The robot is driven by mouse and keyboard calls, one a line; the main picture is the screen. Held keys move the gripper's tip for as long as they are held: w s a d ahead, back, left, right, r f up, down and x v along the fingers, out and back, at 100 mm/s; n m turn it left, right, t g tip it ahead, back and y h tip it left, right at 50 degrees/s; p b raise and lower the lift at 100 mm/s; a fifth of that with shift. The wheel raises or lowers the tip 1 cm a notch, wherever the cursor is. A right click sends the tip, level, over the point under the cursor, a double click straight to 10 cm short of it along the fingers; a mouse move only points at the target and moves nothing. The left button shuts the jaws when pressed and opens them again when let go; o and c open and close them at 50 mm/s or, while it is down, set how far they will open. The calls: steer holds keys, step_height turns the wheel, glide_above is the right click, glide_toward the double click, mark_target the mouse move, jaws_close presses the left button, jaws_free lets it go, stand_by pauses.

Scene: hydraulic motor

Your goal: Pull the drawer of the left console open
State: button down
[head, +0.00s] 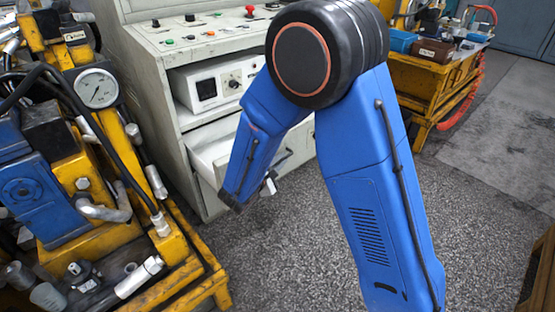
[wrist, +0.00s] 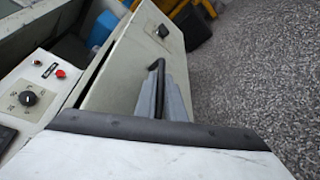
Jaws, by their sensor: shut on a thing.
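The left console (head: 150,90) is a pale grey cabinet with a sloped button panel. Its drawer (head: 208,153) sits low in the front, and its pale inside shows above the front panel, so it stands partly out. The drawer's front (wrist: 112,82) fills the middle of the wrist view. A black bar handle (wrist: 158,72) stands out from it. My gripper (head: 268,184) is at the drawer's front, mostly behind my blue arm in the head view. In the wrist view my gripper's grey fingers (wrist: 163,98) are shut on the handle.
A white instrument box (head: 207,88) sits in the recess above the drawer. A yellow hydraulic rig with a gauge (head: 97,88) stands close on the left. A yellow cart (head: 425,80) stands at the back right. The speckled floor (head: 285,250) before the console is clear.

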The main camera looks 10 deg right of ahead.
steer(key=c, duration=2.1)
jaws_free()
steer(key=shift+a, duration=0.1)
steer(key=v, duration=1.7)
steer(key=shift+s+a+r, duration=0.1)
steer(key=shift+a+r, duration=0.05)
